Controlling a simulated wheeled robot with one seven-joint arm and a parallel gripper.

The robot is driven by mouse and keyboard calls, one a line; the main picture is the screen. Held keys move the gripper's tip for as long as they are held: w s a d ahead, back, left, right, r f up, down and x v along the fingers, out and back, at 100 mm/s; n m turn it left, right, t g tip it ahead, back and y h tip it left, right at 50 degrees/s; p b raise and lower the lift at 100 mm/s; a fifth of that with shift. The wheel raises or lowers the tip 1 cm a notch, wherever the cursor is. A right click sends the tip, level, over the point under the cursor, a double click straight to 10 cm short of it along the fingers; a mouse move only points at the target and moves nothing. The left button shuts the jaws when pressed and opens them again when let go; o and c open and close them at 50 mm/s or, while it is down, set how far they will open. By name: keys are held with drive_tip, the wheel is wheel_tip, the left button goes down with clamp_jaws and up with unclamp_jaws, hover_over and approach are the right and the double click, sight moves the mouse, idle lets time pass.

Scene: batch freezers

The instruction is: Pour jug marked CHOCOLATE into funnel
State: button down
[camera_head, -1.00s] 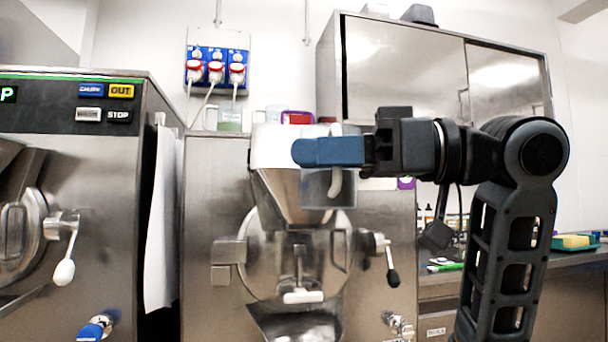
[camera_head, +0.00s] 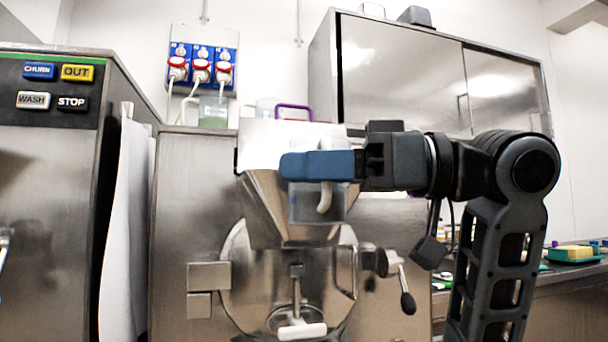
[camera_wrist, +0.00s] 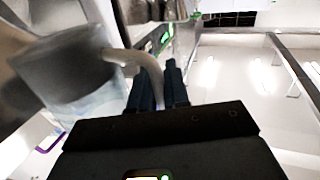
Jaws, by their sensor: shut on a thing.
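My gripper (camera_head: 300,165) is shut on the pale handle of a clear, see-through jug (camera_head: 303,207). The blue fingers cover part of the jug, which hangs roughly upright in the head view. No marking on it can be read. In the wrist view, the jug (camera_wrist: 65,75) is left of my gripper (camera_wrist: 158,90), with its curved handle between the fingers. The steel funnel (camera_head: 262,200) on the middle freezer is behind the jug and overlaps it in the picture. I cannot tell the gap between them. The funnel's mouth is not visible.
The freezer's round door (camera_head: 290,275) with its lever handle is below the funnel. Another freezer (camera_head: 50,85) with buttons stands at left. A purple-handled container (camera_head: 293,112) and a greenish one (camera_head: 213,112) are on top behind. A steel cabinet (camera_head: 400,75) hangs at upper right.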

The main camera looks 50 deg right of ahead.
sight(329, 140)
drive_tip(key=shift+r, duration=0.1)
drive_tip(key=r+p, duration=0.1)
drive_tip(key=p, duration=0.1)
drive_tip(key=r+m+p, duration=0.1)
drive_tip(key=p, duration=0.1)
drive_tip(key=d+r+p, duration=0.1)
drive_tip(key=p, duration=0.1)
drive_tip(key=shift+w+m+p, duration=0.3)
drive_tip(key=shift+w+m, duration=0.05)
drive_tip(key=shift+m, duration=0.05)
drive_tip(key=w+d+r+m+g+p, duration=0.2)
drive_tip(key=w+d+r+m+p, duration=0.3)
drive_tip(key=p, duration=0.8)
drive_tip(key=shift+w+r+m+g+p, duration=0.25)
drive_tip(key=shift+r+m+g+p, duration=0.1)
drive_tip(key=shift+r+m, duration=1.5)
drive_tip(key=shift+w+d+r+m+p, duration=0.2)
drive_tip(key=shift+d+r+m+p, duration=0.15)
drive_tip(key=shift+p, duration=0.2)
drive_tip(key=shift+w+d+r+m+g+p, duration=0.1)
drive_tip(key=shift+w+d+r+m+p, duration=0.25)
drive_tip(key=shift+w+d+p, duration=0.25)
drive_tip(key=shift+w+d+r+m+g+p, duration=0.1)
drive_tip(key=shift+w+d+r+m+p, duration=0.3)
drive_tip(key=shift+p, duration=0.3)
drive_tip(key=shift+w+d+r+m+g+p, duration=0.1)
drive_tip(key=shift+w+d+r+m+p, duration=0.1)
drive_tip(key=shift+w+d+m+p, duration=0.35)
